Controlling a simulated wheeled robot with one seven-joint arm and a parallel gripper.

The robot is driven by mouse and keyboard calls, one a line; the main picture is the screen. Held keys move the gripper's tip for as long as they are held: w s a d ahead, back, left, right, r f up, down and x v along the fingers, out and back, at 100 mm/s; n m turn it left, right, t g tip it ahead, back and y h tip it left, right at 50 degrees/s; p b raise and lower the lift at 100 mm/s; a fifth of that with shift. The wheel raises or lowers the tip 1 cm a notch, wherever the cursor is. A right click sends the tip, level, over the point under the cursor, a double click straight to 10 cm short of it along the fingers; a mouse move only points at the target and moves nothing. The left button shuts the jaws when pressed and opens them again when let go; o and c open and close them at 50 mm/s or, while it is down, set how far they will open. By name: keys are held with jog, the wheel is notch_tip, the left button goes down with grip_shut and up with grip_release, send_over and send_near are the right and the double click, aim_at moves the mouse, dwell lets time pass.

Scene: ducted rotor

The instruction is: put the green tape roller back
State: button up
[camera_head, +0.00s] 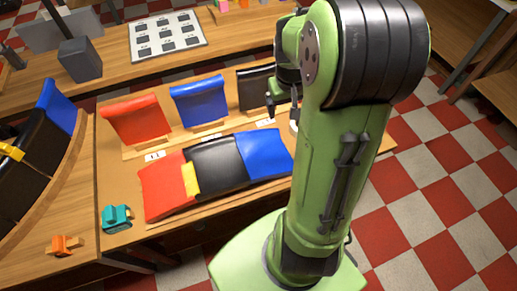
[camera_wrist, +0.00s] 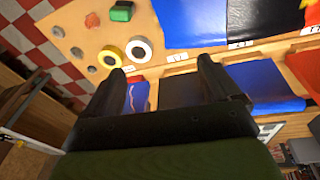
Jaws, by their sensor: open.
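A teal-green tool (camera_head: 116,217) sits at the front left corner of the work table in the head view; it may be the tape roller. I cannot tell which one is the tape roller. My gripper (camera_wrist: 166,75) is open, with nothing visible between its two dark fingers. In the head view my arm hides much of it, and it is over the table's right side, far from the teal tool.
Red, blue and black curved panels stand in a row behind a joined red, black and blue panel (camera_head: 217,165) with a yellow strip (camera_head: 190,179). An orange tool (camera_head: 65,245) lies on the left bench. A white tray of dark squares (camera_head: 167,36) lies on the back bench.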

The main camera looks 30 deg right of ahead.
jog(key=s+a+r+n+t, duration=0.1)
jog(key=s+a+r, duration=0.2)
jog(key=a, duration=0.3)
jog(key=s+a+r+n+t+y, duration=0.1)
jog(key=s+a+r+t, duration=0.1)
jog(key=s+a+r, duration=0.2)
jog(key=s+a+r+n+t, duration=0.1)
jog(key=s+a+r+n, duration=0.1)
jog(key=s+a, duration=0.4)
jog(key=shift+a+r+y, duration=0.4)
jog(key=shift+a+r, duration=0.35)
jog(key=shift+a, duration=0.5)
